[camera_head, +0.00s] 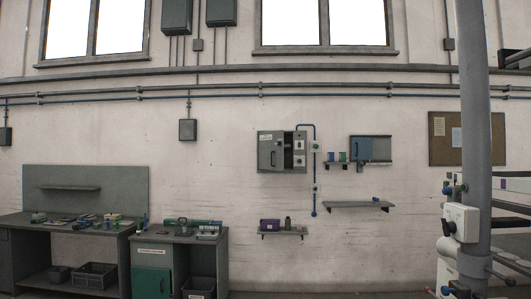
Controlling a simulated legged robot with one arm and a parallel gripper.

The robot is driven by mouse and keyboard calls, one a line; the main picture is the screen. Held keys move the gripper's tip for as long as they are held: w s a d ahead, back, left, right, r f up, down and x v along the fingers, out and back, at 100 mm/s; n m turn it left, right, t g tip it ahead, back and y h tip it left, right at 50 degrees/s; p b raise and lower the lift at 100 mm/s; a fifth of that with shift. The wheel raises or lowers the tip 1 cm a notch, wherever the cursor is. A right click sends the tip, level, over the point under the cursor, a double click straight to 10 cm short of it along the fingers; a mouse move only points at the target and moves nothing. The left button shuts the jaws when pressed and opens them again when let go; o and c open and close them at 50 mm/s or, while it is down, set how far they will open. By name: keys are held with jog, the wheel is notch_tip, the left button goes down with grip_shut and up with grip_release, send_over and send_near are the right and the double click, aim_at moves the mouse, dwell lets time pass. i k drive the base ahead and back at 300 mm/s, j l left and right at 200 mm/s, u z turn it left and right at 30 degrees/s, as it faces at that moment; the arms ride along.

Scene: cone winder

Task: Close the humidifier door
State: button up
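A grey wall cabinet (270,152) hangs near the middle of the wall, with a blue pipe (315,170) beside it on the right. It looks like the humidifier, but its label is too small to read. Its door (271,154) has a dark handle and appears slightly ajar, with a dark gap along its right side. Pale labels show on the panel to the right of the gap. My gripper is not in view.
Workbenches (60,224) with tools and a green-doored cabinet (151,283) stand at the left. A grey column (474,120) and machine parts stand at the right.

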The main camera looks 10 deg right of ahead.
aim_at(269, 150)
jog(key=i+z, duration=0.15)
jog(key=z, duration=0.2)
jog(key=i, duration=5.3)
